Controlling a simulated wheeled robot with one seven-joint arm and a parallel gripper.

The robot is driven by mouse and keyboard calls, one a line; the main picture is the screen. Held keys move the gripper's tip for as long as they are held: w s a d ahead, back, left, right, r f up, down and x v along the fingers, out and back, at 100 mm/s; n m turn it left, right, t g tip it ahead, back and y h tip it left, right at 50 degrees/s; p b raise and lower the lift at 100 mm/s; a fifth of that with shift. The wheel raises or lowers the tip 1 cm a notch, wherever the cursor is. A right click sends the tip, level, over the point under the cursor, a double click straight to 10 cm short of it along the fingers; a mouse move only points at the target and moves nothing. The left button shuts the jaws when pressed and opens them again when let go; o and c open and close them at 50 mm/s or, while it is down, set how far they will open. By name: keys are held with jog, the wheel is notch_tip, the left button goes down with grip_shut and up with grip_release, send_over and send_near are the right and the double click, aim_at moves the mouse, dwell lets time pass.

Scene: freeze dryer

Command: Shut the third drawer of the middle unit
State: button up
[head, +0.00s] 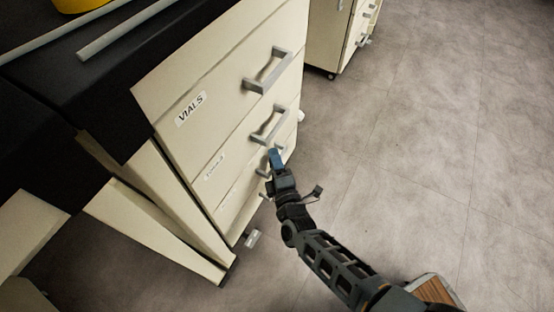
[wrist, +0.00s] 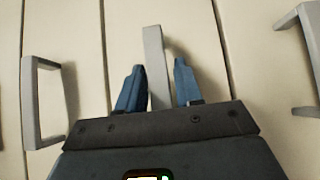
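The cream drawer unit (head: 225,100) stands left of centre in the head view, with a stack of drawers and grey bar handles. Its upper drawer carries a "VIALS" label (head: 190,109). My gripper (head: 277,160) is at the handles low on the front and partly hides them. In the wrist view, my gripper's two blue fingertips (wrist: 160,85) stand apart on either side of a grey handle (wrist: 154,60), with narrow gaps visible. I cannot tell how far this drawer stands out.
Another handle (wrist: 34,100) shows at the left of the wrist view, and one (wrist: 308,45) at the right. A black worktop (head: 90,85) overhangs at the left. Another cream unit (head: 335,35) stands at the back. The grey floor (head: 420,130) at the right is clear.

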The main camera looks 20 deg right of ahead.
jog(key=shift+o, duration=0.8)
jog(key=shift+d, duration=0.1)
jog(key=shift+s, duration=0.1)
jog(key=s+a+p, duration=0.1)
jog(key=s+p, duration=0.1)
jog(key=s, duration=0.5)
jog(key=shift+s+a+p, duration=0.15)
jog(key=shift+s+p, duration=0.15)
jog(key=shift+p, duration=0.1)
